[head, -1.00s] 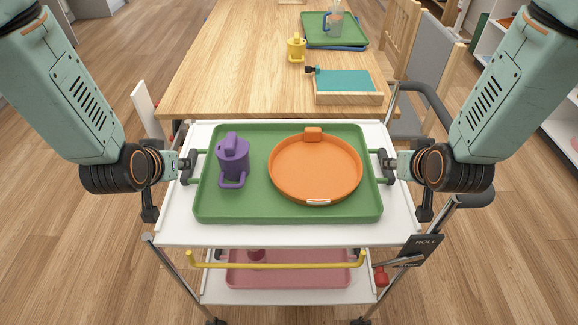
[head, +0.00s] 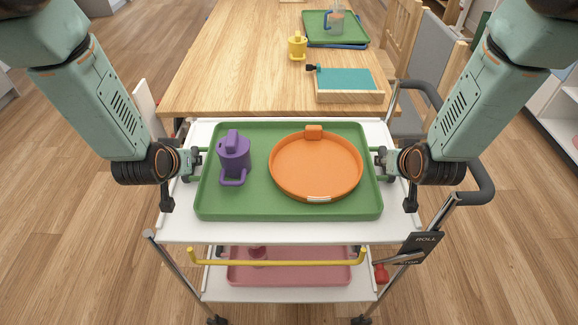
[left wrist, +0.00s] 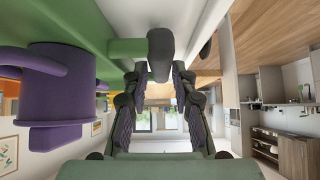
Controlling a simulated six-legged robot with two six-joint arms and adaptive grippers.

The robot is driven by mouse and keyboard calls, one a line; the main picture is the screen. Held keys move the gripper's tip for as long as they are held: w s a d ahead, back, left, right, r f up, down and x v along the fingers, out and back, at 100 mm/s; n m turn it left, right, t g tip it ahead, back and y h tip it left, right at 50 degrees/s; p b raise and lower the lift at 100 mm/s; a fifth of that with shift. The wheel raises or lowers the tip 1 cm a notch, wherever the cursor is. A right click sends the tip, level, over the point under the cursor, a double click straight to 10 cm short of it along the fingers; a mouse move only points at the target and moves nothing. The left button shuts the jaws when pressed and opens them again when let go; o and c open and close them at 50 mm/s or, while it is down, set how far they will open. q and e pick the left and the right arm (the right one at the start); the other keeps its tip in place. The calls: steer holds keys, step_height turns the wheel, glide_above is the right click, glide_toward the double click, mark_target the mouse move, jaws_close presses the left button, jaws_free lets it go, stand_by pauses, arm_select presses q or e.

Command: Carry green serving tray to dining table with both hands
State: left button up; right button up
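The green serving tray (head: 290,212) lies flat on the white top shelf of a trolley. It carries a purple spouted cup (head: 234,157) and an orange round dish (head: 316,168). My left gripper (head: 190,163) is at the tray's left handle. In the left wrist view the dark handle grip (left wrist: 160,50) lies at the fingertips, the fingers on either side of it and apart. My right gripper (head: 384,164) is at the right handle; its fingers are too small and dark to read. The dining table (head: 250,65) stands behind the trolley.
The trolley (head: 290,233) has a yellow bar (head: 275,263) and a lower shelf with a pink tray (head: 290,275). On the table are a teal-topped box (head: 345,82), a yellow cup (head: 297,46) and another green tray (head: 317,34). The table's near left is clear.

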arm_select(q)
steer(key=shift+w+a+f, duration=0.1)
steer(key=shift+w+f, duration=0.3)
steer(key=shift+f, duration=0.1)
arm_select(e)
steer(key=shift+w+a+f, duration=0.1)
steer(key=shift+w+f, duration=0.3)
arm_select(q)
steer(key=shift+w, duration=0.1)
arm_select(e)
steer(key=shift+w+f, duration=0.1)
arm_select(q)
jaws_close()
arm_select(e)
steer(key=c, duration=0.6)
jaws_close()
arm_select(q)
steer(key=shift+r, duration=0.1)
